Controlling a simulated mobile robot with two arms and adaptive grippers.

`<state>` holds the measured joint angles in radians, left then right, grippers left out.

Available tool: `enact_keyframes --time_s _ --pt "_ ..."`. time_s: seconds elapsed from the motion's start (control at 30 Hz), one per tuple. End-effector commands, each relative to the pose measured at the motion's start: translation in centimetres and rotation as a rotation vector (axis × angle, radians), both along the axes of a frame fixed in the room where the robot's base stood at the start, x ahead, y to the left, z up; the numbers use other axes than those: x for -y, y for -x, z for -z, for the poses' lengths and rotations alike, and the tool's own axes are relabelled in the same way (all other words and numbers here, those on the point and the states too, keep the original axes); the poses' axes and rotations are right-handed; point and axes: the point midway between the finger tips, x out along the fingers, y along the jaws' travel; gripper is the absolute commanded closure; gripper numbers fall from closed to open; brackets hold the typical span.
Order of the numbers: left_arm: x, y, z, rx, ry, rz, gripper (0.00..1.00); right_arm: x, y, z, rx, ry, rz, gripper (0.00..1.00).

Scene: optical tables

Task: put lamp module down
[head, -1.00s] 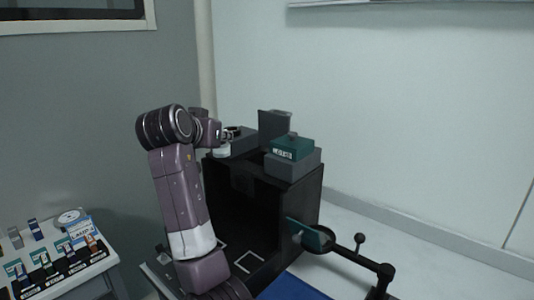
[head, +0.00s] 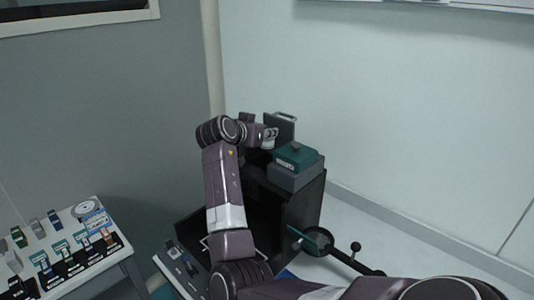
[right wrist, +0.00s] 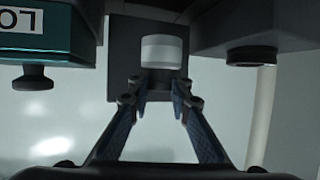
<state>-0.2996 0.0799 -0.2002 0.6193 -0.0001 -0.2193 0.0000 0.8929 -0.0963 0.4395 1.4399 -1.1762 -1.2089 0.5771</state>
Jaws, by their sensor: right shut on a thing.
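My right gripper (right wrist: 158,95) is shut on a small white-and-grey cylindrical piece (right wrist: 160,50), which I take to be part of the lamp module. A dark square body (right wrist: 120,55) shows directly behind it in the right wrist view; whether they are joined is unclear. In the head view my right gripper (head: 268,138) is over the black cabinet (head: 303,215), in front of an upright grey plate (head: 280,126) and left of a teal labelled module (head: 297,156). The held piece is hard to make out there. My left gripper is not in view.
The teal module sits on a grey block (head: 292,178) on the cabinet top; its knob (right wrist: 35,80) shows in the right wrist view. Another dark block (right wrist: 245,30) is on the right there. A black crank arm (head: 350,256) juts from the cabinet. A labelled tray table (head: 65,245) stands left.

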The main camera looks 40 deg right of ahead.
Motion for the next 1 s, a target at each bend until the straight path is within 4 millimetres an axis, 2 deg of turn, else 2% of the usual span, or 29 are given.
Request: enact_keyframes --time_s 0.03,0.13,0.37,0.6,1.0 --pt "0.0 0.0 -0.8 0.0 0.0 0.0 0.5 0.0 0.1 1.1 -0.006 0.0 -0.001 1.0" --pt "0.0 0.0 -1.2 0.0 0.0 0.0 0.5 -0.1 0.0 3.0 -0.005 0.001 -0.002 1.0" --pt "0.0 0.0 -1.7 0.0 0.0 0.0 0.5 0.0 0.0 5.2 -0.001 0.002 -0.001 1.0" --pt "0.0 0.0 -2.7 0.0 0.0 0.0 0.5 0.0 0.0 8.6 -0.003 0.001 -0.001 1.0" --pt "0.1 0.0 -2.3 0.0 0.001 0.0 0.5 0.0 0.0 9.4 0.002 0.0 -0.001 1.0"
